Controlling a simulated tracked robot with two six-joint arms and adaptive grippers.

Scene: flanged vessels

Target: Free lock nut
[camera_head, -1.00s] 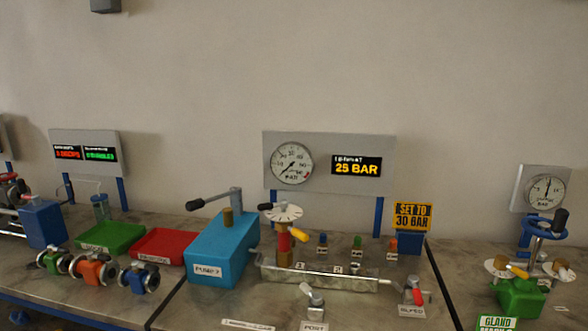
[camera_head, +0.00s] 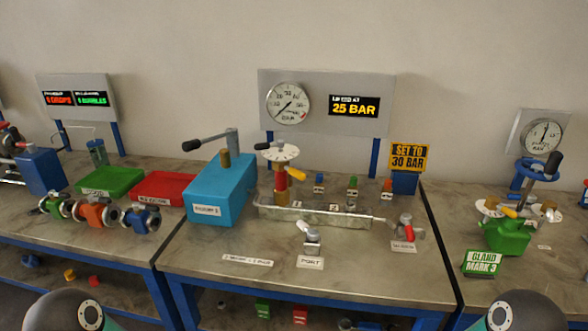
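The valve unit (camera_head: 282,180) at the centre of the middle bench has a brass and red body, a white dial plate (camera_head: 278,152) on top, a black-knobbed handle and a yellow-orange lever (camera_head: 296,174). It stands at the left end of a long metal tray (camera_head: 315,214). A lock nut cannot be told apart at this size; it may be on this unit. The gauge (camera_head: 289,103) behind it reads low, beside a sign (camera_head: 354,106) reading 25 BAR. Neither gripper shows; only rounded dark parts of my arms show at the bottom left and bottom right.
A blue pump box (camera_head: 220,190) with a lever stands left of the valve unit. Green (camera_head: 110,182) and red (camera_head: 162,188) trays and small flanged valves (camera_head: 97,214) are further left. A green vessel (camera_head: 508,233) stands right.

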